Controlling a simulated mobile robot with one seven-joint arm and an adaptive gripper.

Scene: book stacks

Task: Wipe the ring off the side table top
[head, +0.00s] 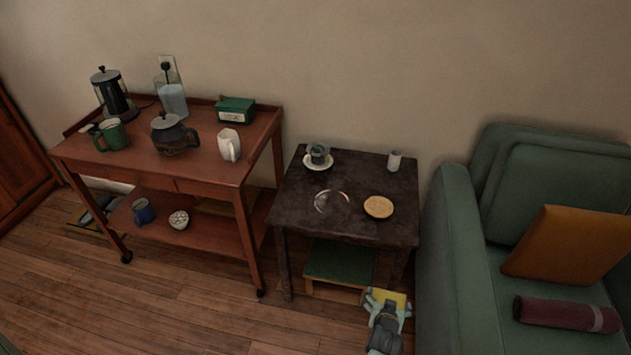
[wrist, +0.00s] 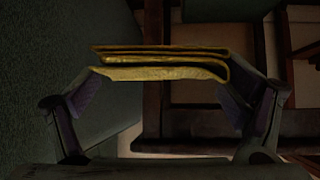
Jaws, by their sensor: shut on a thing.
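The dark side table (head: 290,208) stands between the wooden cart and the green armchair. A pale ring mark (head: 332,202) shows on the middle of its top. A cup on a saucer (head: 318,160), a small white jar (head: 394,161) and a round tan coaster (head: 378,206) also stand on the top. My gripper (head: 386,299) is in front of the table, low near its front right leg. It is shut on a folded yellow cloth (wrist: 160,72), which fills the gap between the fingers in the wrist view. The cloth is apart from the table top.
The green armchair (head: 456,240) stands close on the right, with an orange cushion (head: 568,245) and a rolled maroon cloth (head: 566,314). The wooden cart (head: 215,172) on the left bears a teapot, mugs and a kettle. A green-topped stool (head: 340,262) sits under the table.

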